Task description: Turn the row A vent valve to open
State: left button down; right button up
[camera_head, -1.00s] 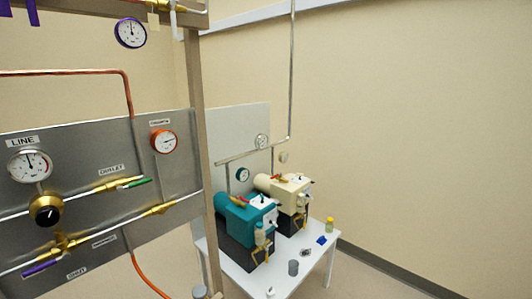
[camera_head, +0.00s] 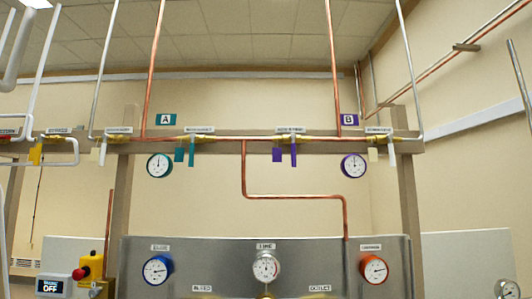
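The teal A sign (camera_head: 166,119) is on the upper rail, left of centre. Below and right of it, a valve with a teal handle (camera_head: 191,152) sits on the horizontal pipe, its handle hanging straight down. A teal tag (camera_head: 180,154) hangs beside it. Further left, a valve with a white handle (camera_head: 102,152) also points down, under a small label (camera_head: 118,130). The label over the teal valve (camera_head: 199,129) is too small to read surely, so I cannot tell which valve is the vent. A teal-rimmed gauge (camera_head: 159,165) hangs under the sign. Neither gripper is in view.
The purple B sign (camera_head: 349,119), a purple handle (camera_head: 293,154) and a purple gauge (camera_head: 353,166) are on the right. A grey panel (camera_head: 210,255) below carries blue, white and orange gauges. A red button on a yellow box (camera_head: 90,266) is at lower left.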

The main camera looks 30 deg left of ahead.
aim_at(105, 137)
jog(key=u, duration=0.85)
jog(key=j+u, duration=0.15)
jog(key=u, duration=0.25)
jog(key=j+u, duration=0.15)
jog(key=u, duration=0.3)
jog(key=j+u, duration=0.1)
jog(key=u, duration=0.3)
jog(key=i, duration=0.05)
